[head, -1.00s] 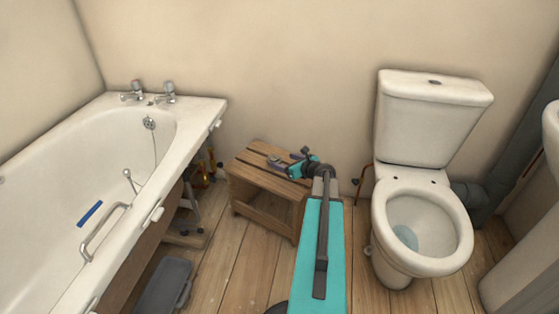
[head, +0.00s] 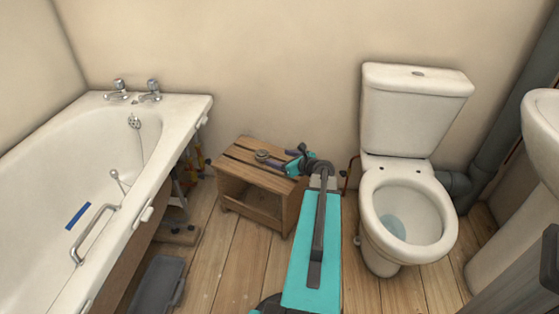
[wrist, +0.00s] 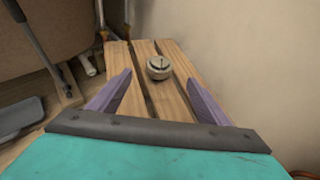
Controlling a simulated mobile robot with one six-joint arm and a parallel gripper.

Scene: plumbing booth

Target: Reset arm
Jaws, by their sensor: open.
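My gripper (wrist: 158,98) is open over the slatted top of a small wooden crate stool (wrist: 125,62), with its two purple fingers spread wide. A round, pale metal fitting (wrist: 159,68) lies on the slats beyond the fingertips, roughly in line with the gap between them, and nothing is held. In the head view my arm reaches forward to the wooden stool (head: 235,192), and my gripper (head: 280,158) is low over its top. The round fitting (head: 262,155) shows there just left of the fingers.
A bathtub (head: 150,170) stands at the left, with tools beneath its rim. A grey toolbox (head: 158,285) lies on the floor. A toilet (head: 405,215) stands right of my arm, and a basin (head: 543,135) is at the far right.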

